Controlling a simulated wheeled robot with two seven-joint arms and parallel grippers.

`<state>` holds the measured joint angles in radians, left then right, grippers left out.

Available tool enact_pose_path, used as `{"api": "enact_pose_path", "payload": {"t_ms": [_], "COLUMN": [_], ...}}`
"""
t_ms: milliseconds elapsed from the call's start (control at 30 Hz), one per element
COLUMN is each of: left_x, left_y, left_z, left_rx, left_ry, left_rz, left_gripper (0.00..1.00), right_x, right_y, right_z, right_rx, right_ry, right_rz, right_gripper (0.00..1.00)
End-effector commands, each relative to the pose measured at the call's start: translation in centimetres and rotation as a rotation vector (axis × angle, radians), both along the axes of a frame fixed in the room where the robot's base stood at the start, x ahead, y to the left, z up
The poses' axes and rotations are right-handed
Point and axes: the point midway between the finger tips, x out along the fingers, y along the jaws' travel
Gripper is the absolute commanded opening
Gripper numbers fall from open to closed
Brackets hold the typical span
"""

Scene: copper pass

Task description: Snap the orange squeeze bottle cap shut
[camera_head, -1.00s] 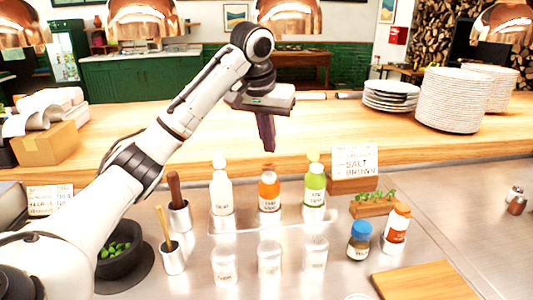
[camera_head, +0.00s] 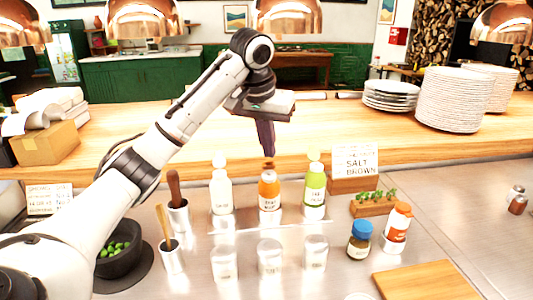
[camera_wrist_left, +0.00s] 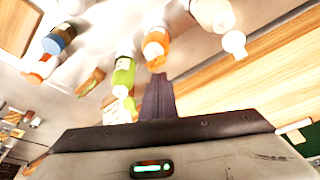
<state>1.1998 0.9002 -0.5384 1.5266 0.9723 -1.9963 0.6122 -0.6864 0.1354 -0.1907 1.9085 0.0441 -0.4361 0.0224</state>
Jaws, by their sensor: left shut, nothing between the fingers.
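The orange squeeze bottle (camera_head: 269,190) stands upright between a white bottle and a green bottle on a low clear rack. Its cap (camera_head: 269,163) is at the top, right below my left gripper. My left gripper (camera_head: 268,154) points down with its fingers shut and empty, the tips at or just above the cap; I cannot tell whether they touch. In the left wrist view the orange bottle (camera_wrist_left: 156,42) lies just beyond the shut fingers (camera_wrist_left: 159,78). Whether the cap is fully closed is too small to tell. My right gripper is not in view.
The white bottle (camera_head: 221,190) and green bottle (camera_head: 314,187) stand close on either side. Clear cups (camera_head: 270,256) stand in front. A blue-capped jar (camera_head: 359,240) and an orange-capped bottle (camera_head: 397,228) are at right, near a cutting board (camera_head: 426,281). The wooden counter (camera_head: 230,125) lies behind.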

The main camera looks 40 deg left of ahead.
Motion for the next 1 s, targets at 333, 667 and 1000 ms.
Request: {"api": "enact_pose_path", "payload": {"t_ms": [333,667,1000], "left_x": [0.0,0.0,0.0], "left_y": [0.0,0.0,0.0], "left_z": [-1.0,-1.8,-1.4], "left_rx": [0.001,0.001,0.0], "left_ry": [0.001,0.001,0.0], "left_rz": [0.0,0.0,0.001], "left_gripper": [0.0,0.0,0.0], "right_x": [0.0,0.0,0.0], "right_y": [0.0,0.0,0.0], "right_z": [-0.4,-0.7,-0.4], "right_rx": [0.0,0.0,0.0], "right_ry": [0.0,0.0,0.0], "right_rz": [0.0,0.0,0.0], "right_gripper": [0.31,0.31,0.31]}}
